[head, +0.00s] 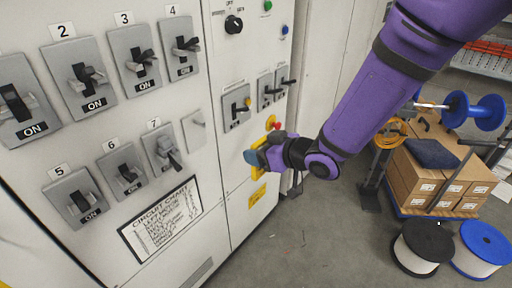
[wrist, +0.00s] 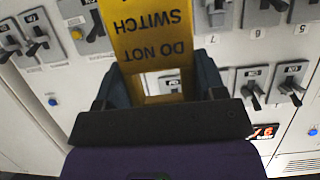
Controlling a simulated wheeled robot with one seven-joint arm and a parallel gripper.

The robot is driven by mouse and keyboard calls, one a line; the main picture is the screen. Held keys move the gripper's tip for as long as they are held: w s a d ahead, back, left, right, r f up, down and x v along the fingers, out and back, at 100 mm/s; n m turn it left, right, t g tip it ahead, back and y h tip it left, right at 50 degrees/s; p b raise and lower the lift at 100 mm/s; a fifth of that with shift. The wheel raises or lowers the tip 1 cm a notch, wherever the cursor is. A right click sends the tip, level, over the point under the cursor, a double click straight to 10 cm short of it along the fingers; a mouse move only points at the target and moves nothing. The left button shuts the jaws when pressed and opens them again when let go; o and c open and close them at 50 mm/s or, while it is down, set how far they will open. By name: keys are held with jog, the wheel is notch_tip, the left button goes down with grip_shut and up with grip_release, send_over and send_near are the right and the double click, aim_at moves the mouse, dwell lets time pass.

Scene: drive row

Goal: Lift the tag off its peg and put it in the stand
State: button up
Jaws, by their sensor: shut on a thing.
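The yellow tag (wrist: 152,38) fills the upper middle of the wrist view, with the words DO NOT SWITCH upside down. My gripper (wrist: 160,84) is shut on it, one dark finger at each side. In the head view my gripper (head: 254,158) is close in front of the white cabinet, and yellow (head: 258,173) shows around its fingers. The fingers hide much of the tag there. I cannot tell whether the tag touches the cabinet or a peg. I cannot make out the stand for sure.
Numbered switches (head: 120,168) cover the cabinet front on the left. A red knob (head: 277,126) and small levers (head: 237,107) are just above my gripper. A yellow label (head: 257,196) is below it. Spools (head: 421,246) and a cart of boxes (head: 435,180) stand on the right floor.

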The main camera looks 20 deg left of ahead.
jog(key=shift+s+d, duration=0.3)
jog(key=shift+d, duration=0.35)
jog(key=shift+s+d, duration=0.25)
jog(key=shift+d, duration=0.35)
